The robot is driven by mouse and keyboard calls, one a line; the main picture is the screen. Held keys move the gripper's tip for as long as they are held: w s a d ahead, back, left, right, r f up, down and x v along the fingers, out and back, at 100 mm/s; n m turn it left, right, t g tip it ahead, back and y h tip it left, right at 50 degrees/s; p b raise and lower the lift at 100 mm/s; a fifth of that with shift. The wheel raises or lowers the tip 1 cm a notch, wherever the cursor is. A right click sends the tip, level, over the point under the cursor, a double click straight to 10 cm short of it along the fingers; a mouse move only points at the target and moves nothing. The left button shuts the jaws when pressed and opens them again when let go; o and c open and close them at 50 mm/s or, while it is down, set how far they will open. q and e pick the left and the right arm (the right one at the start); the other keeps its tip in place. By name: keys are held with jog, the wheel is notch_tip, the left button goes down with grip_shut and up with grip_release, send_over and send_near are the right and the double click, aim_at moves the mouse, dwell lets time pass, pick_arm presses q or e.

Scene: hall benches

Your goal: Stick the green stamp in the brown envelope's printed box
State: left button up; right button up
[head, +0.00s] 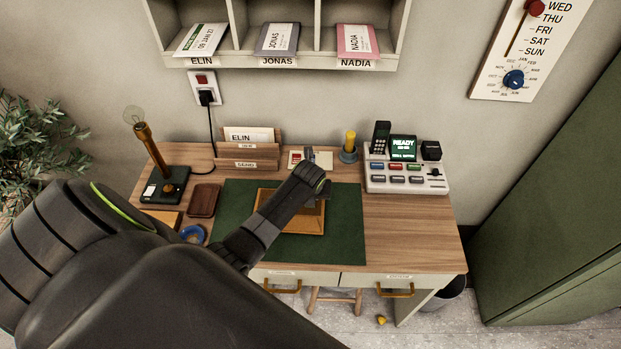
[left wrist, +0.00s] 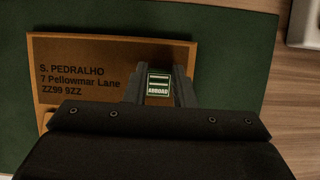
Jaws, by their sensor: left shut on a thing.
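The brown envelope (left wrist: 75,49) lies on the green desk mat, with the printed address "S. PEDRALHO, 7 Pellowmar Lane" toward its left end. It also shows in the head view (head: 303,222), partly covered by my left arm. My left gripper (left wrist: 160,76) is over the envelope's right part, shut on the green stamp (left wrist: 158,84), which reads "ABROAD" and sits between the fingers. I cannot tell whether the stamp touches the paper. The envelope's printed box is not visible; the gripper hides part of that end. My right gripper is not in view.
The green mat (head: 346,230) is clear right of the envelope. A device with coloured buttons (head: 405,180) stands at the right. A letter rack (head: 248,155), a yellow-topped item (head: 349,146) and a small card (head: 322,159) stand behind. A lamp (head: 163,185) and brown tray (head: 203,200) are left.

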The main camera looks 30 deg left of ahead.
pick_arm(q)
jog(key=o, duration=1)
jog(key=v, duration=1.7)
jog(key=shift+d+r, duration=0.1)
jog(key=shift+r, duration=0.05)
jog(key=shift+s, duration=0.1)
